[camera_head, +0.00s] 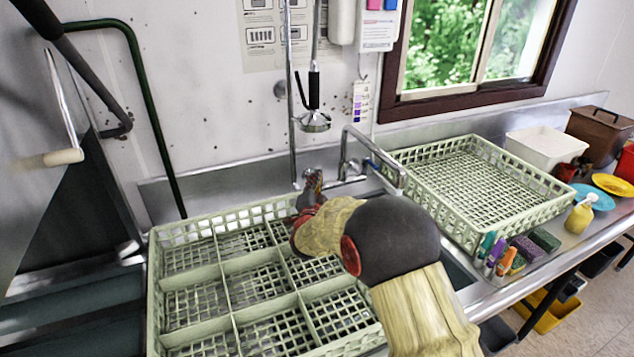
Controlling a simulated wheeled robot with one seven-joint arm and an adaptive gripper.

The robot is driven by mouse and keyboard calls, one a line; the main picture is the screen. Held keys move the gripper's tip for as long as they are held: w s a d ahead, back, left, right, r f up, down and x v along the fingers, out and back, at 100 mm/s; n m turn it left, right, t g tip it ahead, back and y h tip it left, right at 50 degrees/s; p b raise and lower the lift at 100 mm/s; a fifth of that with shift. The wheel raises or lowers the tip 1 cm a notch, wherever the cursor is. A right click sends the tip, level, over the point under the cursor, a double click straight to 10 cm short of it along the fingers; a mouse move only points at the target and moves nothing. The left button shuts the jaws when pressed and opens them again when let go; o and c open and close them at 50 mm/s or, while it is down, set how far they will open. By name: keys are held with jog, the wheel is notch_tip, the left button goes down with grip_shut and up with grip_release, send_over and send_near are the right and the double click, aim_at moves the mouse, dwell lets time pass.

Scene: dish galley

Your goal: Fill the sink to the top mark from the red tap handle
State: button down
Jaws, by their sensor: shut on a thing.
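My gripper (313,183) is at the left side of the tap base, against the back wall ledge. It is shut at the place of the red tap handle, which its fingers and wrist hide. The curved metal tap (372,140) stands just right of it, with a small blue handle (368,164) at its base. A narrow part of the sink (459,276) shows right of my arm, between the two racks. My arm hides most of the basin. I cannot see the top mark or tell the water level.
A divided pale green rack (157,290) lies left of my arm, and an open one (540,217) lies right. A spray hose (314,120) hangs above my gripper. Bottles, sponges (544,239), plates and a white tub (543,147) crowd the right counter.

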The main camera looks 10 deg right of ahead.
jog(key=c, duration=1.9)
grip_release()
jog(key=v, duration=1.2)
